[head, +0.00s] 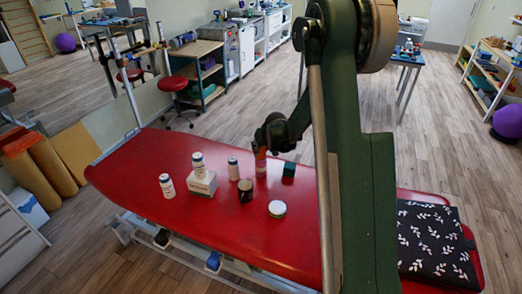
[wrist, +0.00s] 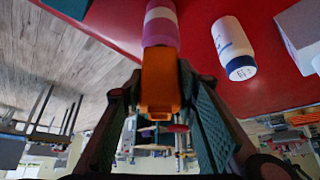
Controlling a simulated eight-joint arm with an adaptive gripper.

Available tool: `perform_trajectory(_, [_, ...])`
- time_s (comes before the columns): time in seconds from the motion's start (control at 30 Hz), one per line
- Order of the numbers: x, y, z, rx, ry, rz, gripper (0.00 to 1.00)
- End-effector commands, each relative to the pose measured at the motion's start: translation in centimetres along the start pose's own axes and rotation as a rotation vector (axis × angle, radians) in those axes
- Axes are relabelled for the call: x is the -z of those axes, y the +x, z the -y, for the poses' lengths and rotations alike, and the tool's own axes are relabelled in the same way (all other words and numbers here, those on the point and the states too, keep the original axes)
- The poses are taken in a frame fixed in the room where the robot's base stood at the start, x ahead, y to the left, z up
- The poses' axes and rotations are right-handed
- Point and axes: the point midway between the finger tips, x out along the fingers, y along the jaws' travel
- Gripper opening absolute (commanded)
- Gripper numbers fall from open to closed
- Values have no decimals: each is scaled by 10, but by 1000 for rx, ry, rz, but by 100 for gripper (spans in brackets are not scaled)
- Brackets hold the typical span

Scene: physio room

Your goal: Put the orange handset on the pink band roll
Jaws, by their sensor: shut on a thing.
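My gripper (head: 264,146) is shut on the orange handset (wrist: 160,85), which sits between its two fingers in the wrist view. In the head view the handset (head: 261,154) is small and partly hidden by the gripper. The pink band roll (wrist: 161,24), pink with a white band, stands upright on the red treatment table (head: 130,172). In the head view the roll (head: 261,167) is directly below the handset. The handset's end meets the roll in both pictures; I cannot tell whether it rests on it or hovers just above.
A green block (head: 289,169) stands close right of the roll, and a white bottle (head: 233,169) to its left. A dark mug (head: 245,190), a white-lidded jar (head: 277,209), a box (head: 202,184) with a bottle on top and another bottle (head: 167,186) stand nearby.

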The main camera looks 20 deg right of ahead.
Motion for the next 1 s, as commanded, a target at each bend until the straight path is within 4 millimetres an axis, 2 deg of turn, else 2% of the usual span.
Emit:
perform_trajectory(0.23, [-2,3,0,0,0,0,16])
perform_trajectory(0.27, [-2,3,0,0,0,0,31])
perform_trajectory(0.37, [-2,2,0,0,0,0,44])
perform_trajectory(0.77, [-1,2,0,0,0,0,45])
perform_trajectory(1.0, [0,-7,0,0,0,0,45])
